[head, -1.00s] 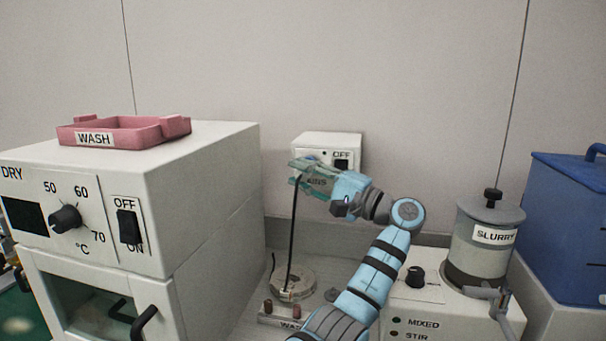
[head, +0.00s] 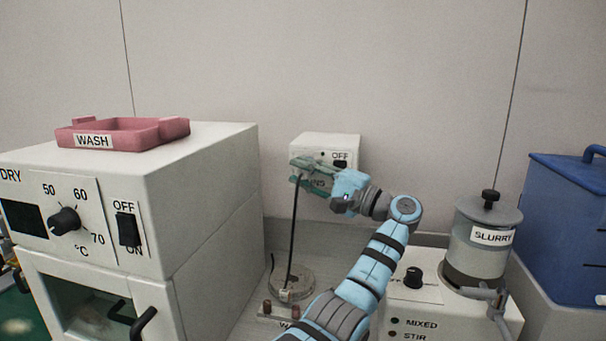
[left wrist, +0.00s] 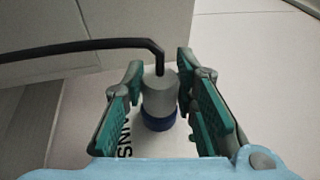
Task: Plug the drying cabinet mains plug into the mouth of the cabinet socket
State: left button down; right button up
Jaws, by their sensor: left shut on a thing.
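The mains plug (left wrist: 160,92) is a grey cylinder with a black cable bending out of its near end. My left gripper (left wrist: 160,75) is shut on it, with green-padded fingers on either side. A blue ring (left wrist: 158,122) shows at the plug's far end; I cannot tell whether it belongs to the plug or to the socket mouth. In the head view my left gripper (head: 298,173) is in front of the white socket box (head: 325,142), which has an OFF switch and a partly hidden MAINS label. The gripper hides the plug and socket mouth there. My right gripper is not in view.
The drying cabinet (head: 215,175), with a pink WASH tray (head: 150,138) on top, stands left. The slurry unit (head: 480,250) and a blue container (head: 570,225) stand right.

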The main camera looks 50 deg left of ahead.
pick_arm(q)
jog(key=shift+w+a, duration=0.2)
jog(key=c, duration=1.2)
grip_release()
jog(key=v, duration=0.7)
jog(key=shift+d, duration=0.25)
jog(key=shift+w, duration=0.1)
